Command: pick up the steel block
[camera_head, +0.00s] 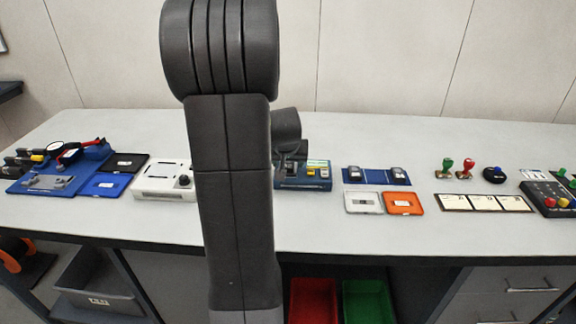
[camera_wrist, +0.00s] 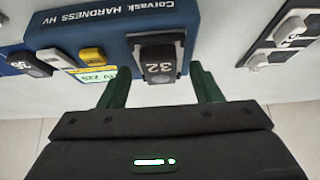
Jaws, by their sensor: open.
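A dark grey metal block marked "32" (camera_wrist: 160,65), which looks like a steel block, sits at the front of a blue hardness tester (camera_wrist: 115,22). My gripper (camera_wrist: 160,84) is open, with its two green fingers on either side of that block. I cannot tell whether the fingers touch it. In the head view the blue tester (camera_head: 318,184) stands in the middle of the bench, partly behind my arm, which hides my fingertips.
A white device (camera_head: 150,190) stands left of my arm. The bench front (camera_head: 440,235) is clear.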

